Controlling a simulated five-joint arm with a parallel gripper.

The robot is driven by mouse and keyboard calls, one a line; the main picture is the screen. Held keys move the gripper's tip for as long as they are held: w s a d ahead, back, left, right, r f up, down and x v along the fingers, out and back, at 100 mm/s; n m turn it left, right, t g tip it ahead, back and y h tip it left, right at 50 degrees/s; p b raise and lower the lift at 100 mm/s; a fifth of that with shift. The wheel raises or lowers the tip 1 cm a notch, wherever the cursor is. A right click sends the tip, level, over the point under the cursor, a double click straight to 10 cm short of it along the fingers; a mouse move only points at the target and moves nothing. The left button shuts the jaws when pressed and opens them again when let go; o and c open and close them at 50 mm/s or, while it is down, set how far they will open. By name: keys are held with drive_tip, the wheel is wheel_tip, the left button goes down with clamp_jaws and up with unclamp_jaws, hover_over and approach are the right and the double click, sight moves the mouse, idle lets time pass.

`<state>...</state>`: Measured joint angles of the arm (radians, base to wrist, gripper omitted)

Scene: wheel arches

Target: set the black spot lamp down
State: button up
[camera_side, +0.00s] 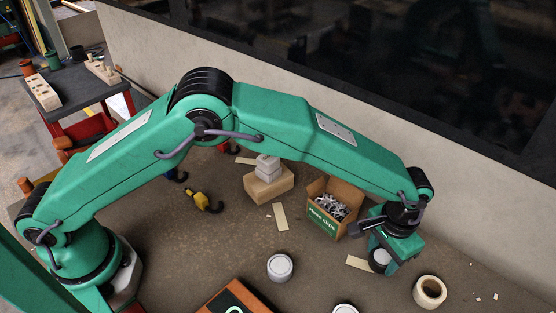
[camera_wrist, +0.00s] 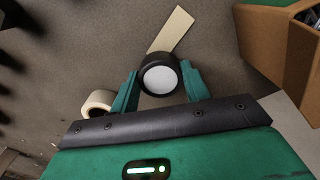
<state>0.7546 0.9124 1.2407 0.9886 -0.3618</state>
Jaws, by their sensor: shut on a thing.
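The black spot lamp (camera_wrist: 157,75) has a dark round body and a pale white face. In the wrist view it sits between the two green fingers of my gripper (camera_wrist: 160,84), which is shut on it. In the side view the lamp (camera_side: 379,259) shows partly beside the green fingers of my gripper (camera_side: 386,266), low over the brown work surface (camera_side: 320,282). My gripper hides part of it there. I cannot tell whether the lamp touches the surface.
A cardboard box of clips (camera_side: 321,226) stands just behind the lamp. A pale strip (camera_side: 357,262) lies beside it. A tape roll (camera_side: 430,291) lies to the right, and a white-lidded tin (camera_side: 280,267) to the left. Bare surface lies between the tin and lamp.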

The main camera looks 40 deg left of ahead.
sight(382, 256)
drive_tip(key=shift+f, duration=0.1)
drive_tip(key=o, duration=1)
wheel_tip(382, 256, up, 12)
drive_tip(key=shift+r, duration=0.2)
drive_tip(key=shift+a, duration=0.1)
idle(0.4)
